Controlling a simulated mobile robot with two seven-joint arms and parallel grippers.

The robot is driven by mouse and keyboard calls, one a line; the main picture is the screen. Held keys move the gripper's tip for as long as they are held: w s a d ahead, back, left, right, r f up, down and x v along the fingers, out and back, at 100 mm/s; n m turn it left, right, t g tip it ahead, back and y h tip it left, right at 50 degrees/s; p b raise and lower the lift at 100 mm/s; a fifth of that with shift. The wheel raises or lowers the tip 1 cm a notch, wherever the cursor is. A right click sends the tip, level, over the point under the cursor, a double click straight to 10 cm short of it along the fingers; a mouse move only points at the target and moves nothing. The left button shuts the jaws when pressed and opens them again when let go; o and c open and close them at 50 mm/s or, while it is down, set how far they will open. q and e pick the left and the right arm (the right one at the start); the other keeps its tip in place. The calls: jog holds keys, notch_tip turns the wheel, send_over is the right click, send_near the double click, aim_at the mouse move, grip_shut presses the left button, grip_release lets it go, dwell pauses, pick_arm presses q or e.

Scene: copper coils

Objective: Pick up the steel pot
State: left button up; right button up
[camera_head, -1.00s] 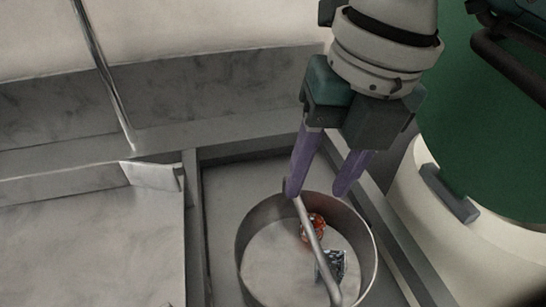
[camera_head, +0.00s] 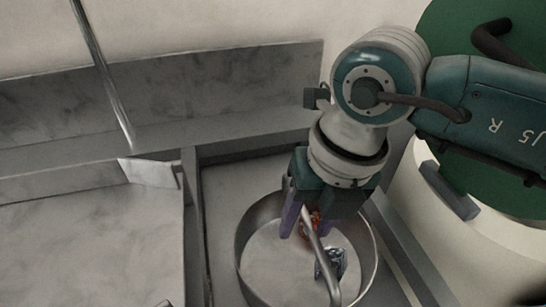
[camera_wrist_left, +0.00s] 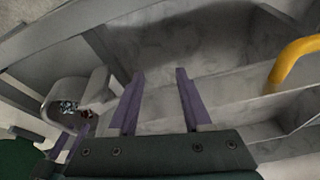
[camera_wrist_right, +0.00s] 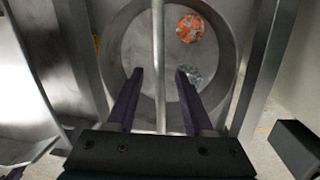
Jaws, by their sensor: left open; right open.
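The steel pot (camera_head: 268,262) stands upright in the bay at lower centre right of the head view, and it fills the upper middle of the right wrist view (camera_wrist_right: 135,45). Its bar handle (camera_head: 322,255) spans the opening. My right gripper (camera_head: 300,232) is open over the pot. In the right wrist view, its fingers (camera_wrist_right: 158,72) lie on either side of the handle (camera_wrist_right: 158,40), not closed on it. The pot holds an orange piece (camera_wrist_right: 190,28) and a crumpled silvery piece (camera_wrist_right: 192,75). My left gripper (camera_wrist_left: 160,72) is open and empty, away from the pot.
A grey metal counter (camera_head: 90,240) with a raised back wall lies left of the pot. A thin metal rod (camera_head: 103,75) rises behind it. A large green and cream body (camera_head: 490,240) stands at right. A yellow tube (camera_wrist_left: 292,62) shows in the left wrist view.

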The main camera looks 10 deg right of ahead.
jog(key=shift+f, duration=0.25)
dwell(0.5)
grip_shut()
dwell(1.3)
